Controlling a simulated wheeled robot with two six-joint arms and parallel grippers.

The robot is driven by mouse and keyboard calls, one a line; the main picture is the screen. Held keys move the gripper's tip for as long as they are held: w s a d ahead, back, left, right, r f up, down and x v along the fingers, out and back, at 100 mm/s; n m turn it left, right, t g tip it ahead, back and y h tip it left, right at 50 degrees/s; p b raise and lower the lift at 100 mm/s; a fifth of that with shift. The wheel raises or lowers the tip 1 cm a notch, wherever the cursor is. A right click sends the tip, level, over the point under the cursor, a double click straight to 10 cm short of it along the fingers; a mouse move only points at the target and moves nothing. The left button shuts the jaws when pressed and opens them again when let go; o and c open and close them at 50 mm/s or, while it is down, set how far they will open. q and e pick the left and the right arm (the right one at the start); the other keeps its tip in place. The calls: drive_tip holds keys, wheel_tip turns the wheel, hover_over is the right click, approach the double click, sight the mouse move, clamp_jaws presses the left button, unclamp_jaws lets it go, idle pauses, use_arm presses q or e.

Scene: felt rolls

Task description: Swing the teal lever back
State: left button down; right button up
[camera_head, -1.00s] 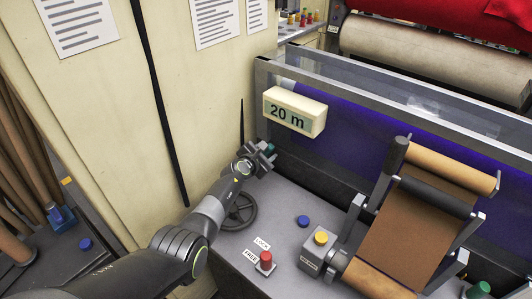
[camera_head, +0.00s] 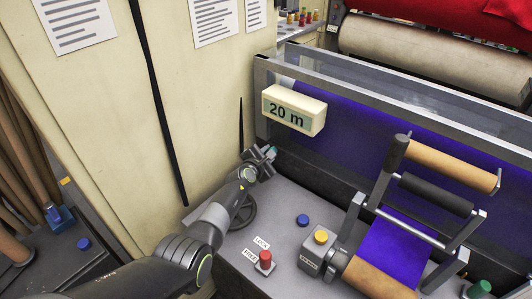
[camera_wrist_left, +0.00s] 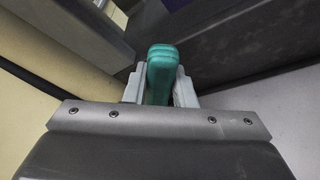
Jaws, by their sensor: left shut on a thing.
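The teal lever (camera_wrist_left: 160,72) stands between the fingers of my left gripper (camera_wrist_left: 158,88) in the left wrist view, and the gripper is shut on it. In the head view the lever's teal tip (camera_head: 271,151) just shows past my left gripper (camera_head: 262,160), beside the beige wall and the machine's frame. The lever's lower part is hidden by the gripper. My right gripper is not in view.
A "20 m" display (camera_head: 294,109) sits on the frame above the gripper. A handwheel (camera_head: 243,212) is below the wrist. A roller frame (camera_head: 398,150) is at right.

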use_arm(q)
drive_tip(key=shift+s+d+f+m+t+y+b, duration=0.2)
drive_tip(key=shift+d+f+m+t+b, duration=0.1)
drive_tip(key=shift+f+m+b, duration=0.2)
drive_tip(key=shift+s+d+f+m+t+y+b, duration=0.1)
drive_tip(key=shift+s+d+f+m+t+b, duration=0.15)
drive_tip(key=shift+f+m+b, duration=0.2)
drive_tip(key=shift+s+d+f+m+t+b, duration=0.1)
drive_tip(key=shift+d+f+m+t+b, duration=0.2)
drive_tip(key=shift+m+b, duration=0.6)
drive_tip(key=shift+a+f, duration=0.1)
drive_tip(key=c, duration=1.2)
unclamp_jaws()
